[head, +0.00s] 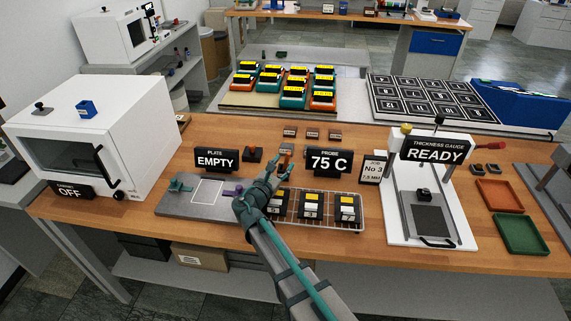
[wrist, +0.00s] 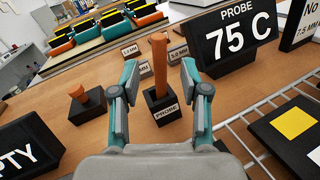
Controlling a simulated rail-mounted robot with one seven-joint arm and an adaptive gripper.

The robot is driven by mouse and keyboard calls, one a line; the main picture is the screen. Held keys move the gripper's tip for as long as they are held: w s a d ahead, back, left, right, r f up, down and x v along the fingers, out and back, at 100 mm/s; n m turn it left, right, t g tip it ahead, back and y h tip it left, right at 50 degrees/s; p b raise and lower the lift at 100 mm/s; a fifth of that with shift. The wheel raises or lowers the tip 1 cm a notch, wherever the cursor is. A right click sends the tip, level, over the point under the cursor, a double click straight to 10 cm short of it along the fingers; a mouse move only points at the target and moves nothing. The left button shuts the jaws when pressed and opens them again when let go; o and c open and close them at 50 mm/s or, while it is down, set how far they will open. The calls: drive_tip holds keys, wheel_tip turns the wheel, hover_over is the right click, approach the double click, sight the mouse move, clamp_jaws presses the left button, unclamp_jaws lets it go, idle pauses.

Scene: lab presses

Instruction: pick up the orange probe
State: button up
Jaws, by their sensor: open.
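The orange probe (wrist: 159,62) stands upright in a black holder (wrist: 166,113) labelled PROBE, in the middle of the wrist view. In the head view the probe (head: 286,149) is small and partly hidden by my arm. My gripper (wrist: 159,80) is open, with its two teal and grey fingers spread left and right of the probe in the picture. A gap shows between each finger and the probe. In the head view my gripper (head: 272,172) is just in front of the probe. The display (head: 327,161) beside it reads PROBE 75 C.
A short orange-topped black block (wrist: 85,104) stands left of the holder. Small labelled blocks (head: 312,133) lie behind. A wire rack (head: 370,213) with black and yellow pieces is at front right. The EMPTY plate sign (head: 215,160) is at left.

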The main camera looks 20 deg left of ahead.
sight(286, 160)
drive_tip(key=w, duration=0.2)
drive_tip(key=w+p, duration=0.1)
drive_tip(key=shift+w+d, duration=0.25)
drive_tip(key=shift+w, duration=0.15)
clamp_jaws()
